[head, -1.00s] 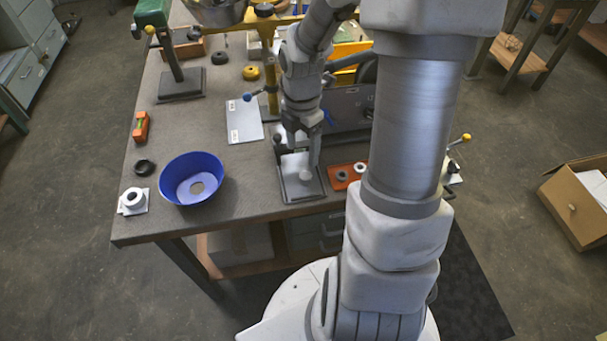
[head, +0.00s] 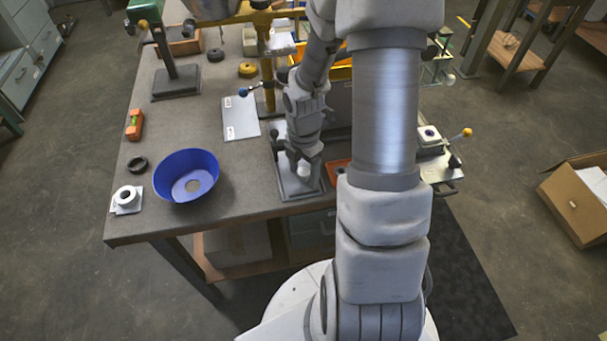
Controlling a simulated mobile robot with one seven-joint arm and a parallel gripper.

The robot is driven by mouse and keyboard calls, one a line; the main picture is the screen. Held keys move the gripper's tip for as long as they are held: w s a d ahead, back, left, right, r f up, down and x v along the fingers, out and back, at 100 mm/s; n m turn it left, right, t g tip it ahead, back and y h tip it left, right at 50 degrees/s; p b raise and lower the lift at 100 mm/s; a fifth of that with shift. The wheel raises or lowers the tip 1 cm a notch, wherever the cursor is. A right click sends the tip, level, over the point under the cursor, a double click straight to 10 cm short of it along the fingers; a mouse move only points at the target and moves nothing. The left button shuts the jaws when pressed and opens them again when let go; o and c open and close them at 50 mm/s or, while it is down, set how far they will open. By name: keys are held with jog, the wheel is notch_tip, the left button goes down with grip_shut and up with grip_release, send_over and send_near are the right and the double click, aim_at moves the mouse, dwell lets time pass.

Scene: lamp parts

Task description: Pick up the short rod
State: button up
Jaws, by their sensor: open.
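A short pale grey rod (head: 303,169) stands upright on a dark square tray (head: 297,193) near the table's front edge. My gripper (head: 304,162) has its fingers pointing down at the rod, directly over or around it. The jaws are open. The fingertips are small and partly blend with the tray, so I cannot tell whether they touch the rod.
A blue bowl (head: 186,177), a white ring part (head: 127,197) and a black ring (head: 138,165) lie to the left. A grey plate (head: 241,118) lies behind. An orange tray (head: 338,170) is right of the dark tray, partly hidden by my arm.

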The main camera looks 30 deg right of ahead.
jog(key=shift+c, duration=0.2)
grip_shut()
